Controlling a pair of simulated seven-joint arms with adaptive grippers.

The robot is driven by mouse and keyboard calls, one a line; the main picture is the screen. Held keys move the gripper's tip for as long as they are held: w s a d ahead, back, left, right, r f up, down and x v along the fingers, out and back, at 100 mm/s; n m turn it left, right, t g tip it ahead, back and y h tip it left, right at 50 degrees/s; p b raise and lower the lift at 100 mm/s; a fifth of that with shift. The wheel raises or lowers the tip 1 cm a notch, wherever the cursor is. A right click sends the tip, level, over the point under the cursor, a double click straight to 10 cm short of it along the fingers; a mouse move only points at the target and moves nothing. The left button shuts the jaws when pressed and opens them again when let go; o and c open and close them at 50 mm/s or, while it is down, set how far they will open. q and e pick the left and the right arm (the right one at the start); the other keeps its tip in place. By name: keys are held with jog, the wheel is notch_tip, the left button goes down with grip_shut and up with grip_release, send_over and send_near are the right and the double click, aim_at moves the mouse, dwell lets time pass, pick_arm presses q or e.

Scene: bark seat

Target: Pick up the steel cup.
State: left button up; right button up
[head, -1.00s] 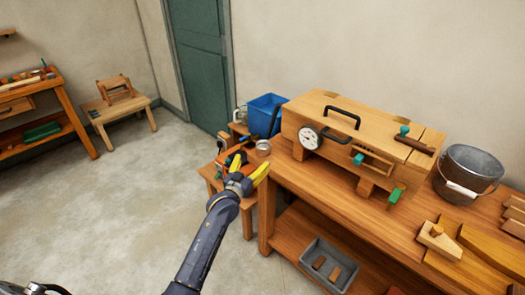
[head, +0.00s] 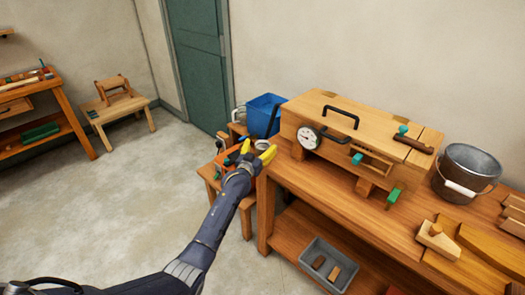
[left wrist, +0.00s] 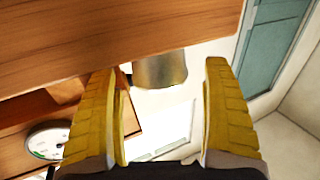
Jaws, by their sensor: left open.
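The steel cup (head: 262,144) stands on the small low wooden table (head: 211,178) at the left end of the workbench. In the head view it shows just beyond my left gripper (head: 257,151), which partly covers it. My left gripper has yellow fingers, spread open with nothing held. In the left wrist view the cup (left wrist: 160,70) appears upside down, in the gap between the open fingers (left wrist: 163,75) and farther out. Contact between fingers and cup does not show. My right gripper is not in view.
A blue bin (head: 264,114) stands behind the cup. A wooden box with a gauge (head: 308,137) is close on the right, on the workbench (head: 330,195). A metal bucket (head: 467,172) stands farther right. Orange and dark tools lie left of the gripper.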

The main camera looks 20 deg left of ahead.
pick_arm(q)
jog(key=shift+w+d, duration=0.1)
jog(key=shift+w, duration=0.9)
jog(key=shift+c, duration=0.2)
jog(key=c, duration=1.3)
